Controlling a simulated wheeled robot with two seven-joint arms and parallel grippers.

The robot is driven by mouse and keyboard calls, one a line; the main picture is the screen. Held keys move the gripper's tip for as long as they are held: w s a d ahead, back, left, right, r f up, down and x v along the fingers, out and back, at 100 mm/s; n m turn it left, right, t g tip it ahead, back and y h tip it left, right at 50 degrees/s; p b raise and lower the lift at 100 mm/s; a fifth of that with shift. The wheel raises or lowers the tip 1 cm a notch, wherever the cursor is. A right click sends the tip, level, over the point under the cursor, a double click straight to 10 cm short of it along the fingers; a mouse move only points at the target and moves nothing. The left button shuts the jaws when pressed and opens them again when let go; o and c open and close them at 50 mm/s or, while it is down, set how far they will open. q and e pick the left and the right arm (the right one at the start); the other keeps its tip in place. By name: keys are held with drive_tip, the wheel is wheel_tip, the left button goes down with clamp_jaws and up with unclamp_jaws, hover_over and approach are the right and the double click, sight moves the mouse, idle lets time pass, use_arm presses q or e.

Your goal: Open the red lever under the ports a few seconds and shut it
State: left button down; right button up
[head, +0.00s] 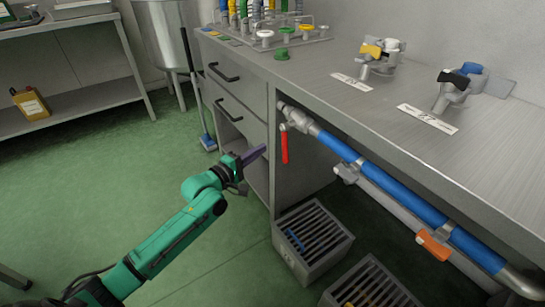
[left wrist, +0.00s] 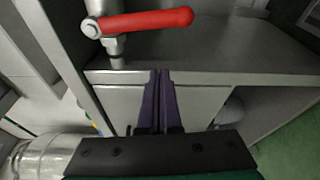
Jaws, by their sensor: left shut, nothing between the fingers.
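The red lever (head: 284,146) hangs straight down from a grey valve at the left end of the blue pipe (head: 400,197), under the steel bench top. In the left wrist view the red lever (left wrist: 148,22) lies across the top of the picture, its pivot at the left. My left gripper (head: 254,156) has purple fingers, which are shut and empty. In the head view they point toward the lever from its left, with a gap between. In the left wrist view the fingertips (left wrist: 160,72) lie below the lever, not touching it. My right gripper is not in view.
Two metal port fittings (head: 378,58) (head: 455,88) stand on the bench top. An orange handle (head: 433,245) sits on the pipework at the lower right. Slatted grey crates (head: 312,240) (head: 370,285) stand on the floor below. The green floor left of the bench is mostly clear.

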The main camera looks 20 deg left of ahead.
sight(285, 144)
use_arm(q)
drive_tip(key=d+p, duration=0.1)
drive_tip(key=d, duration=0.3)
drive_tip(key=shift+d+r, duration=0.15)
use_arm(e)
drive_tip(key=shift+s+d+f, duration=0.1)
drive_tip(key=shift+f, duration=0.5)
